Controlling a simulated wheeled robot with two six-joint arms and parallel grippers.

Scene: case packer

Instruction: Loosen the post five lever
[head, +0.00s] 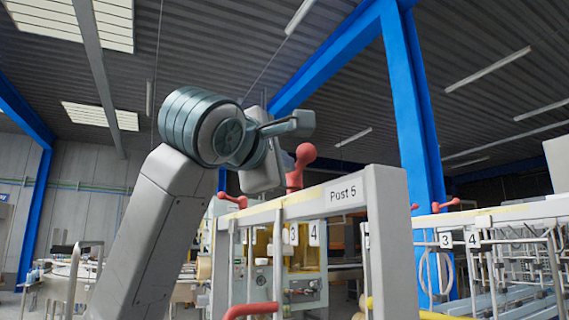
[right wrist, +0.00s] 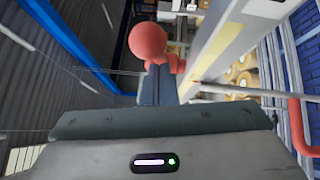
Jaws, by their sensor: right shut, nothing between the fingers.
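The post five lever (head: 305,155) is red with a round knob. It stands up at the top of the grey frame labelled "Post 5" (head: 343,193) in the head view. My right gripper (head: 301,122) is shut and empty, above and slightly left of the knob. In the right wrist view the knob (right wrist: 148,42) shows just beyond the tips of the shut fingers (right wrist: 155,72), which hide part of the lever. I cannot tell whether they touch it. My left gripper is not in view.
Another red lever (head: 233,201) sits on the frame's left end. More red levers (head: 446,205) stand on the rails at right. A red handle (head: 252,310) is low in front. A blue column (head: 408,110) rises behind.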

